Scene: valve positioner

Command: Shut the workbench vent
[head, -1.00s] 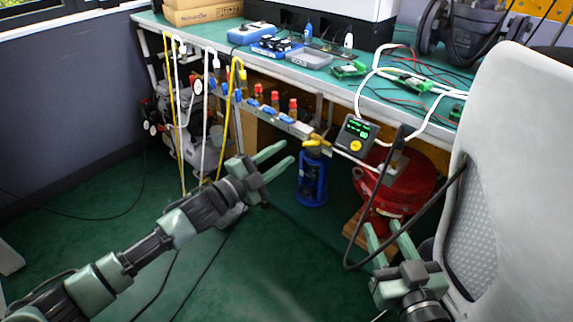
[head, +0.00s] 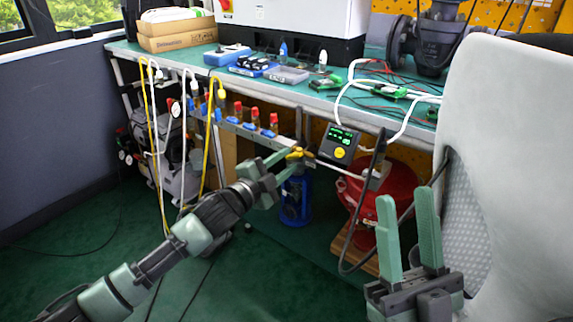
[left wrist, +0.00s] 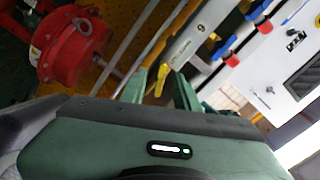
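A small valve with a yellow lever (head: 297,153) sits at the right end of the manifold under the workbench front edge; I take it to be the vent. The lever also shows in the left wrist view (left wrist: 162,80), pointing back between my fingers. My left gripper (head: 288,163) is open at the lever, one finger on each side (left wrist: 161,90). A gap shows beside the lever, and I see no firm grip. My right gripper (head: 407,195) is open and empty at the lower right, in front of the chair.
The manifold (head: 237,124) carries several red and blue valves. A positioner with a green display (head: 339,142) hangs right of the lever. A blue bottle (head: 294,203) and a red actuator (head: 395,185) stand below. A white chair (head: 505,150) blocks the right side.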

